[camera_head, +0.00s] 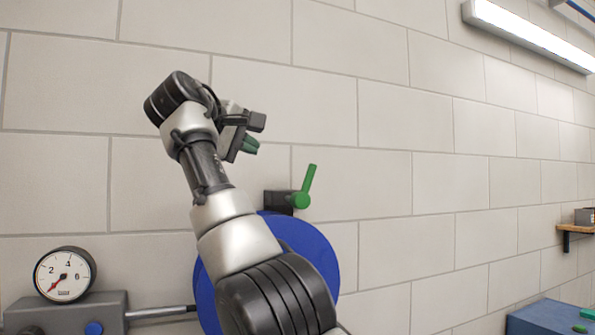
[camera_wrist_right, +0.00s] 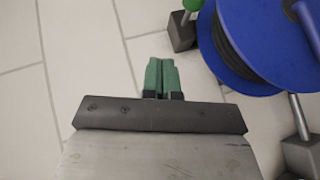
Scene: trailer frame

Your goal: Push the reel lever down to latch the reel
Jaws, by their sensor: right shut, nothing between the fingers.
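The green reel lever (camera_head: 308,185) points up and slightly right from its round green hub, on a dark block (camera_head: 278,202) at the top of the blue reel (camera_head: 325,255). My right gripper (camera_head: 249,147) is above and to the left of the lever, apart from it. Its green fingertips are together and empty in the right wrist view (camera_wrist_right: 161,75). That view also shows part of the green lever hub (camera_wrist_right: 192,5) at the top edge and the blue reel (camera_wrist_right: 285,50) at the right. My right arm hides much of the reel in the head view. My left gripper is not in view.
A round pressure gauge (camera_head: 65,274) sits on a grey box (camera_head: 75,312) at the lower left, with a metal rod (camera_head: 160,312) running toward the reel. A blue box (camera_head: 548,318) and a small wooden shelf (camera_head: 575,228) are at the right.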

